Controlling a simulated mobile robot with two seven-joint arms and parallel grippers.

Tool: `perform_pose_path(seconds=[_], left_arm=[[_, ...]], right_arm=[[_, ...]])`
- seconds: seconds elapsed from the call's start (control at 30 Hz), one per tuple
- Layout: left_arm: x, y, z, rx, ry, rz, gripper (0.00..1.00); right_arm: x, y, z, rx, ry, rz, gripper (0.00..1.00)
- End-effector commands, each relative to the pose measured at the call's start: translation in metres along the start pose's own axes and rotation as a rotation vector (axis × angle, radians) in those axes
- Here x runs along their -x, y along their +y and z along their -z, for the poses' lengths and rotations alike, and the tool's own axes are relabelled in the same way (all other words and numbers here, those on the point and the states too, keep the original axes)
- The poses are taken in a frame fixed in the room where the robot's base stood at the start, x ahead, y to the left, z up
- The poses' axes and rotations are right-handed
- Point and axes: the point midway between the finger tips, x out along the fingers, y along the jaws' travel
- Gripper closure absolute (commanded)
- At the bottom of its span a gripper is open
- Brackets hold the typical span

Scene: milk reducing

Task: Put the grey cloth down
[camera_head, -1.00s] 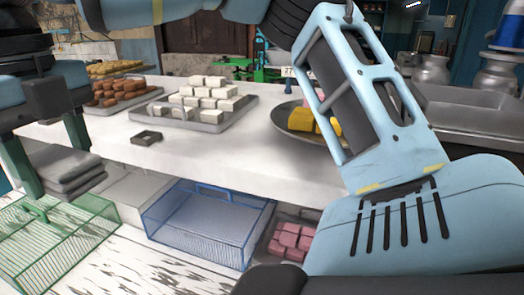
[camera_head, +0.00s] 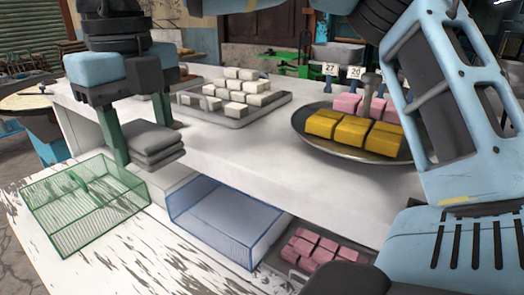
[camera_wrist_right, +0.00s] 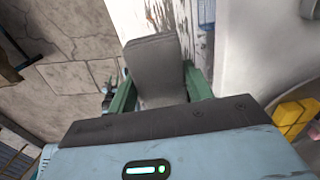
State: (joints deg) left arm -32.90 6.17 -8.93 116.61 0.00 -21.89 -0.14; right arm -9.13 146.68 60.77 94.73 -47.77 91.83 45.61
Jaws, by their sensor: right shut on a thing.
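The grey cloth (camera_head: 152,146) is a folded, layered stack near the left end of the white counter (camera_head: 225,160) in the head view. My right gripper (camera_head: 140,132), with green fingers, is shut on it, a finger on either side. The right arm comes in from the right and crosses the top of the picture. In the right wrist view the cloth (camera_wrist_right: 155,62) sits between the fingers, over stone floor and a white strip. I cannot tell whether the cloth touches the counter. My left gripper is not in view.
A green wire basket (camera_head: 60,235) and a blue wire basket (camera_head: 228,240) stand low in front of the counter, beside a tray of pink blocks (camera_head: 318,247). A tray of white blocks (camera_head: 245,118) and a round plate of yellow and pink blocks (camera_head: 330,150) occupy the counter. Its front middle is bare.

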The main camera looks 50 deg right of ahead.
Motion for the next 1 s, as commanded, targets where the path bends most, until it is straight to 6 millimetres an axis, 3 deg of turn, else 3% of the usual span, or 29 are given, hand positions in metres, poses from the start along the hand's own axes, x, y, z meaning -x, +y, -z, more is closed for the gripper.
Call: perform_pose_path(seconds=[0.3,0.8,1.0], left_arm=[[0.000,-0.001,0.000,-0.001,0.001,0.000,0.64],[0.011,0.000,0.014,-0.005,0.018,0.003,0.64],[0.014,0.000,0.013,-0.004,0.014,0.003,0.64]], right_arm=[[-0.001,-0.024,0.014,-0.004,-0.004,0.002,0.74],[-0.009,-0.112,0.064,-0.001,-0.004,-0.005,0.74],[-0.012,-0.129,0.073,-0.001,-0.002,-0.002,0.74]])
